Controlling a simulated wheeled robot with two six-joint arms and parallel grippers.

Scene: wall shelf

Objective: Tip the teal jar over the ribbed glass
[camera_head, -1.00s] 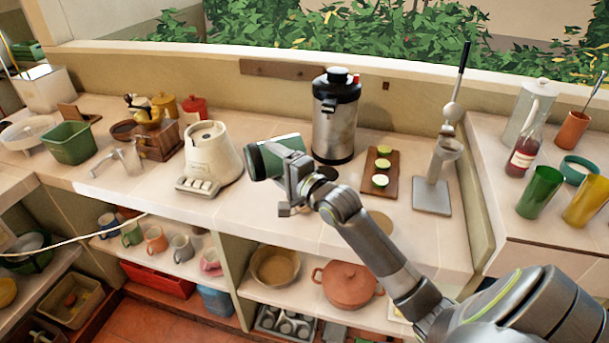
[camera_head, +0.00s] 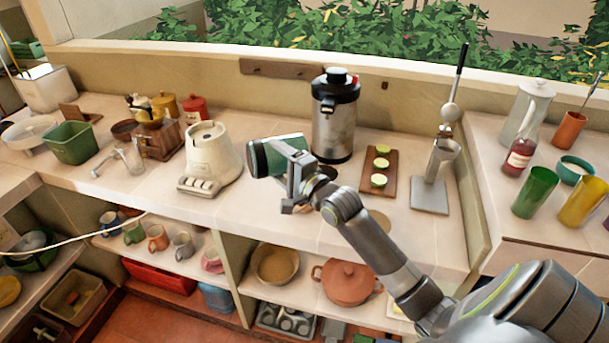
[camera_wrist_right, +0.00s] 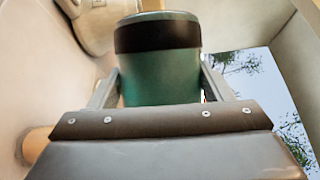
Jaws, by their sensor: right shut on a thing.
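The teal jar (camera_head: 284,150) is held in the air above the counter, left of the steel urn. It lies almost on its side, with its dark-banded end to the left. My right gripper (camera_head: 298,172) is shut on it. In the right wrist view the jar (camera_wrist_right: 160,78) sits between the two fingers of my right gripper (camera_wrist_right: 160,88), its black band at the far end. I cannot make out a ribbed glass for certain; the jar and gripper hide part of the counter. A clear glass piece (camera_head: 132,157) stands on the counter further left. My left gripper is not in view.
A cream appliance (camera_head: 212,155) stands left of the jar and the steel urn (camera_head: 335,125) behind it. A board with lime halves (camera_head: 378,190) and a steel press (camera_head: 432,185) are to the right. The counter front (camera_head: 225,210) is bare.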

